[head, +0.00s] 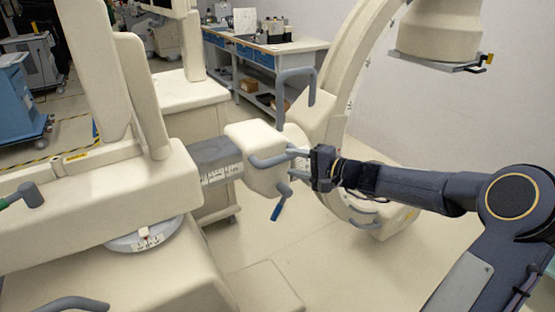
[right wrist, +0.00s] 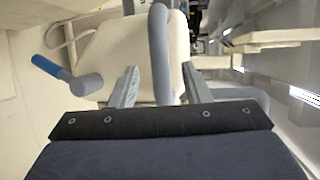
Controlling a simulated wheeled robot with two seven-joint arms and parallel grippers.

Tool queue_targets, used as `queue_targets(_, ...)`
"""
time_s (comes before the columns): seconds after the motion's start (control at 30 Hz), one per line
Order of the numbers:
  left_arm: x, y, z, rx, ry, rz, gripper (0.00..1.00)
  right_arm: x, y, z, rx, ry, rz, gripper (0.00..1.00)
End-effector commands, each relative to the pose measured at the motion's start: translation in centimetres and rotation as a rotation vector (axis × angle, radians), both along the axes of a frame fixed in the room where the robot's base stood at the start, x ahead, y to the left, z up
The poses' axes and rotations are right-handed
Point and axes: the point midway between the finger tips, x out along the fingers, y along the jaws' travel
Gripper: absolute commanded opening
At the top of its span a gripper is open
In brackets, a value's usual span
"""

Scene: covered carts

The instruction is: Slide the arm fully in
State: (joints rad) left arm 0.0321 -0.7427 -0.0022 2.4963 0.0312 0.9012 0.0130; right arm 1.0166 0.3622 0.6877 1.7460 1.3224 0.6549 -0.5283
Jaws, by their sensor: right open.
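The sliding arm (head: 217,165) is a grey beam with a ruler scale, showing between the cream housing (head: 100,200) at left and the cream end block (head: 255,157). A length of the scale is exposed. A grey loop handle (head: 268,161) is on the end block. My right gripper (head: 293,164) is at the right end of this handle. In the right wrist view, the handle bar (right wrist: 160,50) runs between the two open fingers, with a gap visible on both sides. My left gripper is not in view.
A blue-tipped lever (head: 278,210) hangs under the end block and also shows in the right wrist view (right wrist: 48,68). A large cream C-shaped arc (head: 345,75) stands behind. A workbench (head: 265,50) is at the back. Floor at lower right is clear.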

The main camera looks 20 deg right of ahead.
Motion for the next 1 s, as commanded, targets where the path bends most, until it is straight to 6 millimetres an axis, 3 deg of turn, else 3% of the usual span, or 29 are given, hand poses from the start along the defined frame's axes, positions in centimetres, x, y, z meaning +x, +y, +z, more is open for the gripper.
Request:
queue_targets(0.4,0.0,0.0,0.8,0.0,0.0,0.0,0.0,3.9,2.4,-0.7,0.0,0.0,0.002,0.43)
queue_targets(0.87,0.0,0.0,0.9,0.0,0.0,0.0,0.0,4.7,2.8,-1.0,-0.002,0.0,0.0,0.43)
queue_targets(1.0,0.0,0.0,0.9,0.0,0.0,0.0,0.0,4.7,2.8,-1.0,-0.002,0.0,0.0,0.29)
